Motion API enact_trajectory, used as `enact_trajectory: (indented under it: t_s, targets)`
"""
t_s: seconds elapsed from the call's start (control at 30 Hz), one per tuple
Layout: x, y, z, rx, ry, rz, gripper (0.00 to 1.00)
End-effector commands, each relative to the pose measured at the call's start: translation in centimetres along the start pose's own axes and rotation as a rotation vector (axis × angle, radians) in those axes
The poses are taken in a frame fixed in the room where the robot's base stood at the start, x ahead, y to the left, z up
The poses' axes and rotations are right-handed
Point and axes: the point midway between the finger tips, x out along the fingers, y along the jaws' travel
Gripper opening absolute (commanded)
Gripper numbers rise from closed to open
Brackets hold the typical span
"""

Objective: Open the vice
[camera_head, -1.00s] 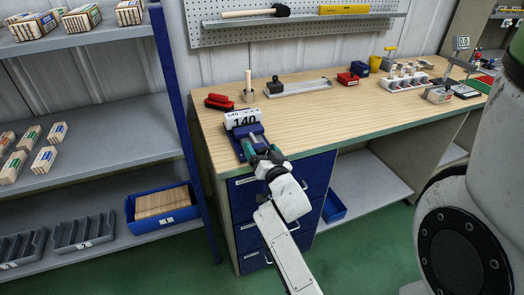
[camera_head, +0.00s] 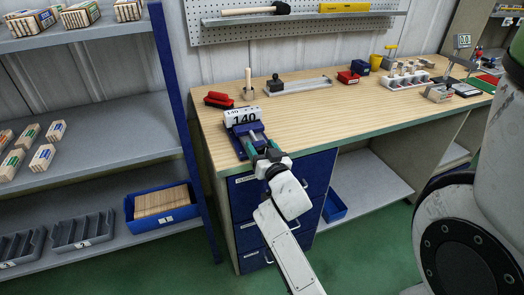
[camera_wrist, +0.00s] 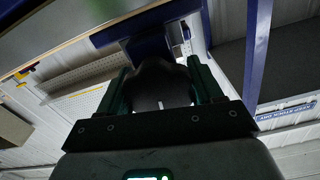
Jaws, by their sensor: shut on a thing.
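The blue vice (camera_head: 244,131) stands at the front left edge of the wooden workbench (camera_head: 320,110). A white block marked 140 (camera_head: 243,117) sits at its back end in the head view. My gripper (camera_head: 262,149) is at the near end of the vice, in front of the bench edge. In the wrist view, its two green fingers (camera_wrist: 160,88) stand on either side of a dark rounded part of the vice (camera_wrist: 158,72), apparently its handle, and are shut on it. The vice's jaw gap is hard to make out.
Blue drawers (camera_head: 285,190) lie below my gripper. A shelf (camera_head: 90,150) stands at left. The bench middle is clear.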

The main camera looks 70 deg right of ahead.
Motion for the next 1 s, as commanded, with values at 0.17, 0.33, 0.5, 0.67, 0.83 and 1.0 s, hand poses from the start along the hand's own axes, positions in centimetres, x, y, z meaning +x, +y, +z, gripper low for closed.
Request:
enact_trajectory:
  t_s: [0.17, 0.33, 0.5, 0.67, 0.83, 1.0]
  targets:
    - [-0.01, -0.16, 0.19, -0.138, -0.002, -0.002, 0.35]
    - [-0.01, -0.1, 0.1, -0.177, -0.002, 0.0, 0.35]
    - [-0.01, -0.09, 0.08, -0.176, -0.002, 0.0, 0.35]
    - [-0.01, -0.09, 0.07, -0.175, -0.002, 0.0, 0.76]
    - [-0.01, -0.09, 0.05, -0.174, -0.001, 0.0, 0.86]
    - [-0.04, -0.09, 0.04, -0.174, -0.001, 0.0, 0.86]
